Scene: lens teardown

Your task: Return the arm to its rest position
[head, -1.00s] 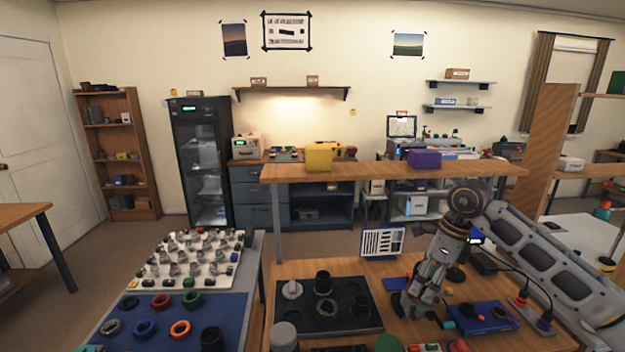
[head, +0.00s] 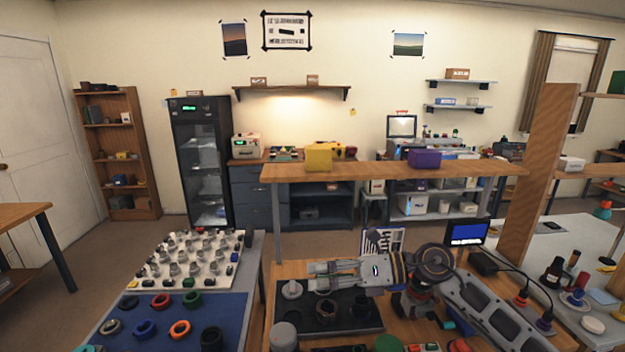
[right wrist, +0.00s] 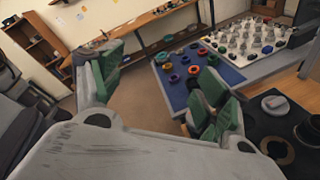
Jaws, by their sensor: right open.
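My right arm comes in from the right in the head view, its forearm bent over the wooden workbench (head: 400,335). My right gripper (head: 314,275) points left above the black tray (head: 290,326) and hides part of it. In the right wrist view the right gripper (right wrist: 158,92) shows two green-padded fingers spread wide, with nothing between them. The black tray (right wrist: 262,118) lies at the lower right of that view, apart from the fingers. My left gripper is not in view.
A blue mat (head: 225,305) with coloured rings and a white board (head: 165,277) with several small parts lie on the left table. A screen (head: 467,232) and a white card (head: 378,240) stand behind my right arm. A raised wooden shelf (head: 400,170) crosses behind the bench.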

